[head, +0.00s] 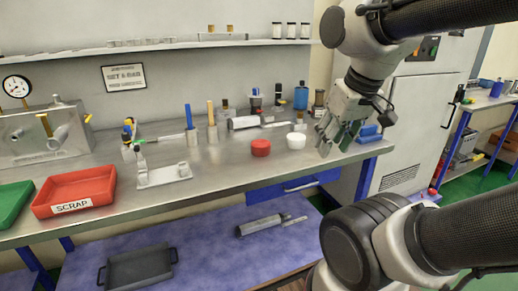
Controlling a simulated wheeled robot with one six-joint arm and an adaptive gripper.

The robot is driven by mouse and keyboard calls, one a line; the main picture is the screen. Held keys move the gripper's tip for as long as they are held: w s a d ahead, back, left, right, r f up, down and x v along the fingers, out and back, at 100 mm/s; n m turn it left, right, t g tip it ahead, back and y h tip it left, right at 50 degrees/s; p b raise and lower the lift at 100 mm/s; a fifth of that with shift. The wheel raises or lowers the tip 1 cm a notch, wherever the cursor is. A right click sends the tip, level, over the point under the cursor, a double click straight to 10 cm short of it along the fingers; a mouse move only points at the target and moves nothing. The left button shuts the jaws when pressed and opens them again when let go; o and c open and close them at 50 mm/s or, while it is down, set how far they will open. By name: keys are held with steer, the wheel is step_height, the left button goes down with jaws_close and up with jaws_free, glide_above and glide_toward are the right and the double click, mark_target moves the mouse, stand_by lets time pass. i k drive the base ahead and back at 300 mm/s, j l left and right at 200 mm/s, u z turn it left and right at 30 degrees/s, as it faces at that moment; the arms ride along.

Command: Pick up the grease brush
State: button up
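I cannot pick out the grease brush with certainty at this size. A slim pale stick-like piece (275,125) lies on the steel bench (225,158) beside a white cylinder (243,122); it may be the brush. Upright tools with a blue handle (188,116) and a yellow handle (210,112) stand in holders to its left. My gripper (333,148) points down over the right end of the bench, right of the white cup. Its fingers look apart, with nothing clearly held between them. It partly hides dark green and blue pieces behind it.
A red round cup (261,148) and a white one (296,141) stand left of my gripper. The red SCRAP tray (75,190), a green tray (12,203) and a white fixture (164,175) are farther left. Bottles (301,97) line the back. The front middle strip is clear.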

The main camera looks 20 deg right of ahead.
mark_target(209, 104)
steer(key=i+j+z, duration=0.2)
steer(key=j, duration=0.3)
steer(key=j+z, duration=0.2)
steer(key=j, duration=0.25)
steer(key=i+j+z, duration=0.2)
steer(key=j, duration=0.35)
steer(key=k, duration=0.1)
